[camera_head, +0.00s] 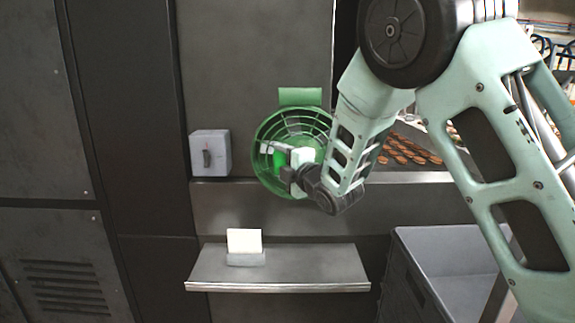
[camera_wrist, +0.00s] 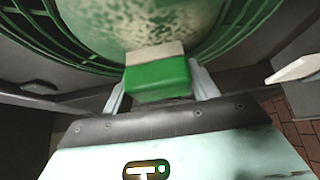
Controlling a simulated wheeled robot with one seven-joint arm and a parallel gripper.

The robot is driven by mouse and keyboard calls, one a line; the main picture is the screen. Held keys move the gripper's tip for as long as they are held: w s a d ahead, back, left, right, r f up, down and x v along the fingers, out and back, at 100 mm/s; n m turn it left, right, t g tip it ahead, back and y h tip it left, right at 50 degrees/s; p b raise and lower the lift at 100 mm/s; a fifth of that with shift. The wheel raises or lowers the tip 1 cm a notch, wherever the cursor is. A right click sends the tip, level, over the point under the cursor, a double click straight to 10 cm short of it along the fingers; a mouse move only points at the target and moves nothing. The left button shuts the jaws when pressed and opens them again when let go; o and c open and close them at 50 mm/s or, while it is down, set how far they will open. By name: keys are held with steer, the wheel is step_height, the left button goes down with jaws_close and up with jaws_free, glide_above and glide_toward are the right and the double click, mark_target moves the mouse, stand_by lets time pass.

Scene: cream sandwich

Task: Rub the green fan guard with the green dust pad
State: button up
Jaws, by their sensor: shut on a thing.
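The green fan guard (camera_head: 262,133) is a round slatted cage on the dark wall panel in the head view, with a green block above it. In the wrist view its slats (camera_wrist: 245,22) curve around a pale, dark-speckled centre (camera_wrist: 135,22). My gripper (camera_head: 282,160) is in front of the guard and hides part of it. In the wrist view my gripper (camera_wrist: 160,85) is shut on the green dust pad (camera_wrist: 158,82), which has a pale strip on its far side. The pad's pale side is at the speckled centre; whether it touches cannot be told.
A grey switch box (camera_head: 210,154) is on the wall left of the guard. Below, a metal shelf (camera_head: 300,270) bears a white card in a holder (camera_head: 245,242). A grey bin (camera_head: 440,245) stands at lower right. Brown round items (camera_head: 408,150) lie behind my arm.

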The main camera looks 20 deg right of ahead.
steer(key=shift+w+d+r, duration=0.1)
steer(key=shift+r, duration=0.6)
steer(key=s+d+b, duration=0.3)
steer(key=d, duration=0.5)
steer(key=shift+d, duration=0.3)
steer(key=shift+s+a+f+b, duration=0.1)
steer(key=shift+s+a+b, duration=0.25)
steer(key=shift+s, duration=0.6)
steer(key=shift+s+a+r+b, duration=0.1)
steer(key=shift+s+a+b, duration=0.25)
steer(key=shift+s, duration=0.55)
steer(key=shift+s+a+f+b, duration=0.1)
steer(key=shift+s+a+b, duration=0.25)
steer(key=shift+s, duration=0.6)
steer(key=shift+s+a, duration=0.2)
steer(key=shift+s, duration=0.5)
steer(key=shift+s+a, duration=0.2)
steer(key=shift+s, duration=0.5)
